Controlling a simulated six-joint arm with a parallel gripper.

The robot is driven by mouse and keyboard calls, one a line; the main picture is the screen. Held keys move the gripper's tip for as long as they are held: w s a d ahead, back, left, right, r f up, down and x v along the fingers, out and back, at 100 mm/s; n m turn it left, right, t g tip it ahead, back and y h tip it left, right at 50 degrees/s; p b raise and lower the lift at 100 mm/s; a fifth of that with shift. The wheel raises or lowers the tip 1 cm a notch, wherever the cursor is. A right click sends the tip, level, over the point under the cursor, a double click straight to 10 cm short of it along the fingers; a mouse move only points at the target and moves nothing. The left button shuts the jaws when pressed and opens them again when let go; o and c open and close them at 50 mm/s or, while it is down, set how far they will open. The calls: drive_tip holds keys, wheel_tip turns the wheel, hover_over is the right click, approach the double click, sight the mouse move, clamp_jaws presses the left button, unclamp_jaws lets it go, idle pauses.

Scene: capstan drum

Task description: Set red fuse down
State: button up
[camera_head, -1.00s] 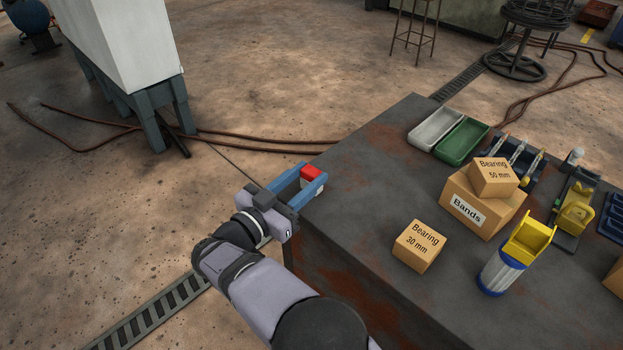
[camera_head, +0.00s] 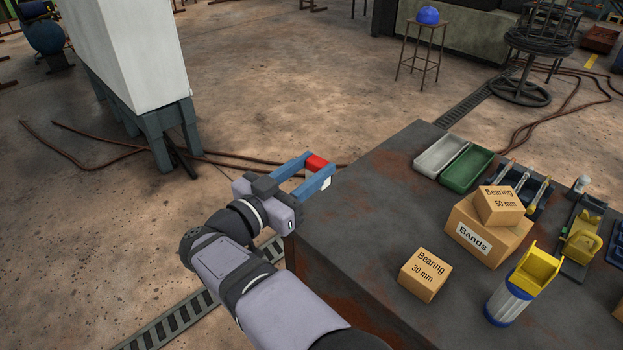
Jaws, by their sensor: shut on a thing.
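The red fuse (camera_head: 317,163) is a small block with a red top and a white lower part. It sits between the blue fingertips of my gripper (camera_head: 319,169), which is shut on it. My gripper reaches in from the lower left and is over the left edge of the dark grey worktable (camera_head: 362,220). The gap between the fuse and the table top cannot be judged exactly. The near finger hides part of the fuse.
A grey tray (camera_head: 437,155) and a green tray (camera_head: 467,168) lie side by side at the table's back. Bearing 30 mm (camera_head: 425,274), Bands (camera_head: 487,235) and Bearing 50 mm (camera_head: 499,206) boxes stand to the right, beside a yellow-topped cylinder (camera_head: 511,299). The table's left part is bare.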

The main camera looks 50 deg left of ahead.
wheel_tip(320, 180, up, 20)
drive_tip(key=p, duration=2)
wheel_tip(320, 180, down, 20)
drive_tip(key=b, duration=2)
drive_tip(key=shift+r, duration=0.1)
drive_tip(key=shift+f, duration=4.8)
drive_tip(key=shift+f, duration=0.15)
drive_tip(key=o, duration=1.2)
